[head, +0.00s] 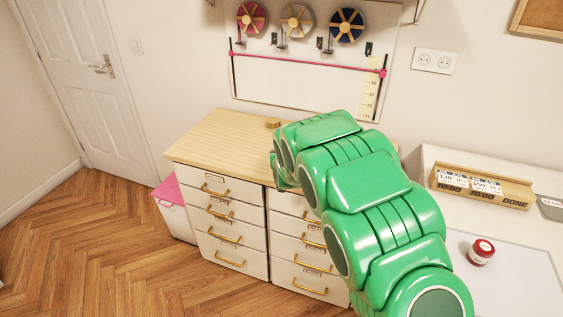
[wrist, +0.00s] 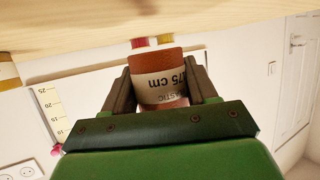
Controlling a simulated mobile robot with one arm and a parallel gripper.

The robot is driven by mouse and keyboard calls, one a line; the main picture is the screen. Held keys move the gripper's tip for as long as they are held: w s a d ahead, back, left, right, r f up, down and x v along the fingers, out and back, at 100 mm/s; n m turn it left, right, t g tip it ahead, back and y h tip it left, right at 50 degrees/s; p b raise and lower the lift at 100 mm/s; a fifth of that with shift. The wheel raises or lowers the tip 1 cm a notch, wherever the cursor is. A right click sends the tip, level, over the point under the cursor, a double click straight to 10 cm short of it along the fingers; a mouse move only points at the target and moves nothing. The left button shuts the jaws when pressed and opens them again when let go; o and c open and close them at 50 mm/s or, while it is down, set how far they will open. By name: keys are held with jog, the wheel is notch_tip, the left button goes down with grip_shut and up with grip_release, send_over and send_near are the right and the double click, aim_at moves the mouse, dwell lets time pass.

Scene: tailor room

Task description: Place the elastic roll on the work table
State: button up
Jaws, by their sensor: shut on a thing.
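The elastic roll (wrist: 160,82) is reddish brown with a pale label reading "75 cm". My gripper (wrist: 160,75) is shut on it in the wrist view, with one dark finger on each side. That view looks upside down. The roll is close to a light wooden surface (wrist: 75,22); I cannot tell whether they touch. In the head view my green arm reaches over the wood-topped drawer cabinet (head: 215,135) and hides my gripper and the roll. A white table (head: 520,275) stands at the right; I cannot tell which is the work table.
A small tan object (head: 272,123) sits on the cabinet top. A red-lidded round item (head: 482,251) and a wooden holder with cards (head: 480,187) are on the white table. Coloured reels (head: 297,20) hang on the wall board. The cabinet's left top is clear.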

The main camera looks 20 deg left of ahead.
jog(key=shift+w+a+f, duration=0.25)
jog(key=shift+w+f, duration=0.2)
jog(key=shift+f, duration=0.25)
jog(key=shift+w+f, duration=0.1)
jog(key=shift+f, duration=1.25)
jog(key=shift+f, duration=0.15)
jog(key=o, duration=1)
jog(key=shift+o, duration=0.2)
jog(key=shift+w+r+v, duration=0.1)
jog(key=shift+v, duration=1.85)
jog(key=shift+w+r+v, duration=0.1)
jog(key=shift+r+v, duration=0.05)
jog(key=shift+v, duration=1.8)
jog(key=shift+d, duration=0.25)
